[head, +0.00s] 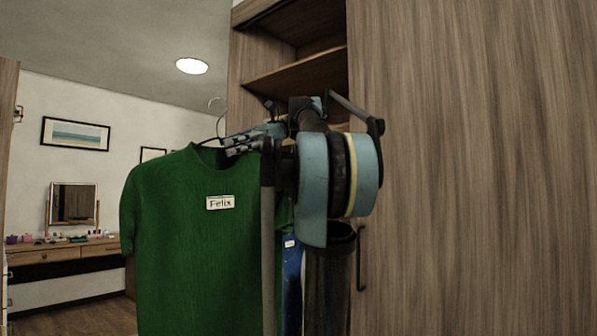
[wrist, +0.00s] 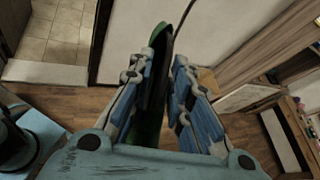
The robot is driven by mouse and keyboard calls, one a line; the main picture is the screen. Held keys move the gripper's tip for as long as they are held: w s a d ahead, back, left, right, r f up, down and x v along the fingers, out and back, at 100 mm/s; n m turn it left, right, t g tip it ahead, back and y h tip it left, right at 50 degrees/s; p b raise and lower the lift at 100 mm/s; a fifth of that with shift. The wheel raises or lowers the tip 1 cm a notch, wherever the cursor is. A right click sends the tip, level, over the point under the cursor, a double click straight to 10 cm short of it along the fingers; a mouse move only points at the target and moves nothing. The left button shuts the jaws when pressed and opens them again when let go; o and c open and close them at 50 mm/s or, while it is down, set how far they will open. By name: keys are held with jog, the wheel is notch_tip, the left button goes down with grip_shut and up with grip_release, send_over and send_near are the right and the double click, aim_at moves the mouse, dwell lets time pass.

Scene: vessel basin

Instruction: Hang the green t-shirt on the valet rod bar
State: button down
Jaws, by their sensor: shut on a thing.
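The green t-shirt (head: 195,245), with a white label reading "Felix", hangs upright on a hanger whose thin hook (head: 217,118) rises above the collar. My gripper (head: 229,145) is at the collar and shut on the hanger with the shirt. In the wrist view, my gripper (wrist: 165,57) has its two blue-padded fingers on either side of a dark hanger edge, with a strip of green t-shirt (wrist: 187,15) beyond. I cannot make out the valet rod bar for certain; my arm covers much of the area beside the wardrobe.
A wooden wardrobe (head: 470,170) with open upper shelves (head: 300,75) fills the right side. A blue thing (head: 292,275) with a white tag shows partly behind my arm. A dressing table (head: 65,252) with a mirror stands far left. Wooden floor (head: 95,318) shows at lower left.

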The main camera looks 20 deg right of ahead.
jog(key=w+d+f+m+t, duration=0.1)
jog(key=w+d+m+t, duration=0.35)
jog(key=w, duration=0.35)
jog(key=w+d+f+m+t, duration=0.1)
jog(key=w+d+m+t, duration=0.2)
jog(key=w+d, duration=0.3)
jog(key=w+d+f+m+t+h, duration=0.1)
jog(key=w+d+m+t+h, duration=0.5)
jog(key=w+d, duration=0.8)
jog(key=w+a+f+m+y, duration=0.1)
jog(key=w+a+f, duration=0.1)
jog(key=w+a, duration=0.5)
jog(key=shift+w+f, duration=0.25)
jog(key=shift+w, duration=1.8)
jog(key=shift+t, duration=0.25)
jog(key=c, duration=1.4)
grip_release()
